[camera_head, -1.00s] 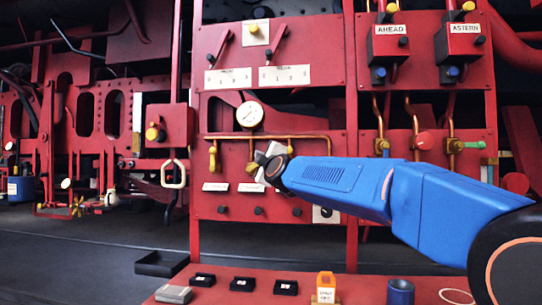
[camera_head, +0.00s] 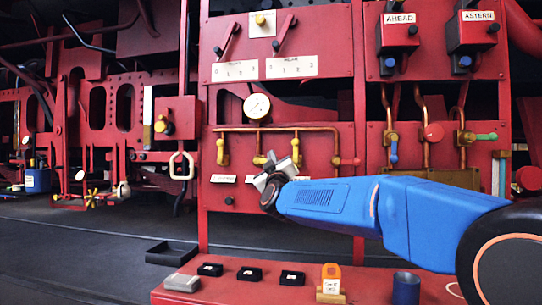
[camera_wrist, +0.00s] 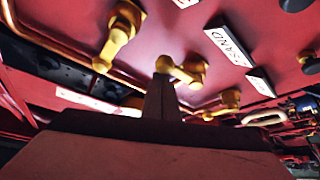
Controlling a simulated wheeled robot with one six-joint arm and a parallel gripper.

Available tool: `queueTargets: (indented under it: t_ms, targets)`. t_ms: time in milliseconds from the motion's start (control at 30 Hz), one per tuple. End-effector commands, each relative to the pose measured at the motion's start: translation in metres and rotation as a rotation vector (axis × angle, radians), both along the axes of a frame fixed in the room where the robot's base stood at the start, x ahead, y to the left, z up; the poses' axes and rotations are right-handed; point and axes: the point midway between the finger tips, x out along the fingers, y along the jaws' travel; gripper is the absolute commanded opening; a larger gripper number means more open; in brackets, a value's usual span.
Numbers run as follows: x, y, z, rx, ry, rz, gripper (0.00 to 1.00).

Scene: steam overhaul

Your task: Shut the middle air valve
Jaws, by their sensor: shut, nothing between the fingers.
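Three yellow air valves hang from a copper pipe on the red panel. The middle air valve (camera_head: 260,160) is partly hidden behind my gripper; in the wrist view (camera_wrist: 185,70) its lever sticks out to the left. The left air valve (camera_head: 221,152) and right air valve (camera_head: 296,150) have levers hanging down. My gripper (camera_head: 268,158) is shut and empty, right at the middle valve. In the wrist view its tip (camera_wrist: 162,82) overlaps the lever's end; I cannot tell whether they touch.
A pressure gauge (camera_head: 257,106) sits above the pipe. White label plates (camera_head: 222,178) are below the valves. A red shelf (camera_head: 215,290) in front holds small black boxes (camera_head: 249,274), an orange-topped block (camera_head: 331,281) and a blue cup (camera_head: 406,288). Floor at left is open.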

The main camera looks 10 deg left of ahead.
Motion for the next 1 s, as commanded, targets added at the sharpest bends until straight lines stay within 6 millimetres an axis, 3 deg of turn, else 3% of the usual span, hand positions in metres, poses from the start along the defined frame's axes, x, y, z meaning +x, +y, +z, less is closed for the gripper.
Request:
queueTargets:
  t_ms: [767,1000]
  targets:
    - [0.0014,-0.0015,-0.0083,-0.003,0.004,-0.001,0.0]
    - [0.0041,-0.0105,0.0009,-0.002,0.003,-0.003,0.0]
